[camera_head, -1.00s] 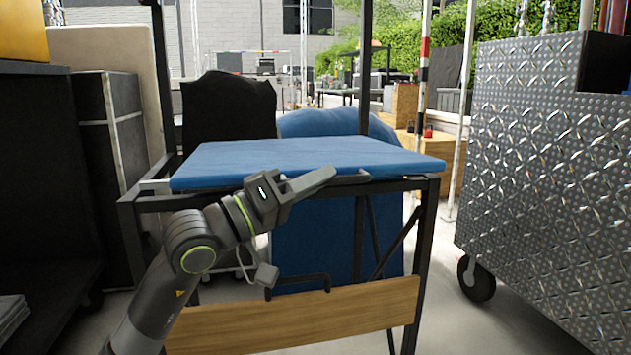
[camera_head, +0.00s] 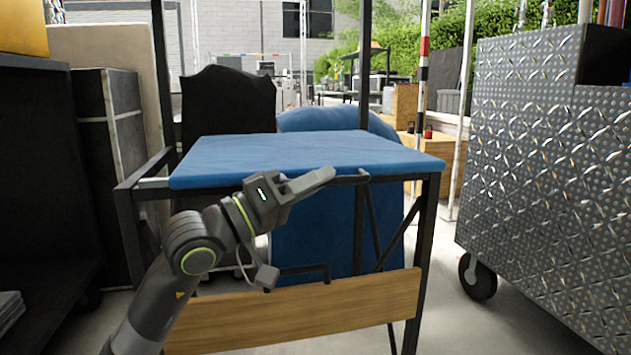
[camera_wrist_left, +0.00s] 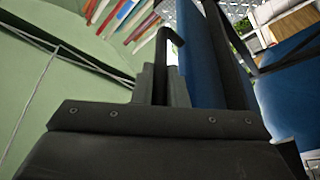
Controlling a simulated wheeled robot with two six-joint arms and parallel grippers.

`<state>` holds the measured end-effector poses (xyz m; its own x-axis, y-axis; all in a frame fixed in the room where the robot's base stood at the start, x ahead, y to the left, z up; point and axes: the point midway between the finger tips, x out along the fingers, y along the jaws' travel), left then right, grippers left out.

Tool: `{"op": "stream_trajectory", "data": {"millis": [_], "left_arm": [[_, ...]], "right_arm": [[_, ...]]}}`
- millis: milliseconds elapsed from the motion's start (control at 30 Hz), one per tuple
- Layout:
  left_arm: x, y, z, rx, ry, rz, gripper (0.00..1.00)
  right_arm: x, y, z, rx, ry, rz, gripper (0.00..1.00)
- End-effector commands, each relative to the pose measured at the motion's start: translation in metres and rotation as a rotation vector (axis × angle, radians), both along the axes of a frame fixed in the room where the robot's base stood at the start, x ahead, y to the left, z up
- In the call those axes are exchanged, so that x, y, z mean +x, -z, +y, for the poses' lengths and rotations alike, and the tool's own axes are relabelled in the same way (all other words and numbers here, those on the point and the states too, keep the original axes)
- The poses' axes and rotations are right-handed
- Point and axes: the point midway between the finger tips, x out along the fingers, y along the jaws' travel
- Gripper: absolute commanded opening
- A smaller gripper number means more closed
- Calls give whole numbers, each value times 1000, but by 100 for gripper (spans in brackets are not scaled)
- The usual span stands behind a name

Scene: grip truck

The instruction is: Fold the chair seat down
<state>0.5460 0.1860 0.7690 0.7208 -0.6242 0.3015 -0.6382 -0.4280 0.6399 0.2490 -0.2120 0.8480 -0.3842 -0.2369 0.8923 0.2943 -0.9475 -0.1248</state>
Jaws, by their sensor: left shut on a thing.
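The blue chair seat (camera_head: 290,157) lies about flat across the black metal chair frame (camera_head: 425,235), in front of a blue panel (camera_head: 320,235). My left gripper (camera_head: 326,176) reaches in from the lower left to the seat's front edge. It is shut on a thin black bar (camera_head: 357,179) just under that edge. In the left wrist view the gripper (camera_wrist_left: 163,88) has the hooked black bar (camera_wrist_left: 173,37) between its fingers, with the blue seat's side (camera_wrist_left: 200,60) close by. My right gripper is not in view.
A wooden board (camera_head: 300,312) crosses the chair's lower front. A diamond-plate metal cart (camera_head: 545,170) on wheels stands close on the right. Dark cases (camera_head: 105,170) crowd the left. A black covered shape (camera_head: 228,105) stands behind the seat.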

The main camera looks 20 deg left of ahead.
Motion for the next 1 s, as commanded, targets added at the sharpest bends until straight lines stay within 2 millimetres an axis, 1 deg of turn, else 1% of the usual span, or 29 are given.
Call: {"op": "stream_trajectory", "data": {"millis": [33,267,300,333,367,867,1000], "left_arm": [[-2,10,-2,3,11,23,0],[-2,10,-3,2,12,23,0],[-2,10,-3,2,12,23,17],[-2,10,-2,2,11,22,21],[-2,10,-2,1,11,22,22],[-1,6,0,2,5,15,22],[-5,7,5,3,1,13,22]], "right_arm": [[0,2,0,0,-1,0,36],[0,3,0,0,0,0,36],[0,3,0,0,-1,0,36],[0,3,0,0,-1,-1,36],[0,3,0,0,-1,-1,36],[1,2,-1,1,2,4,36],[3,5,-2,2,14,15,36]]}}
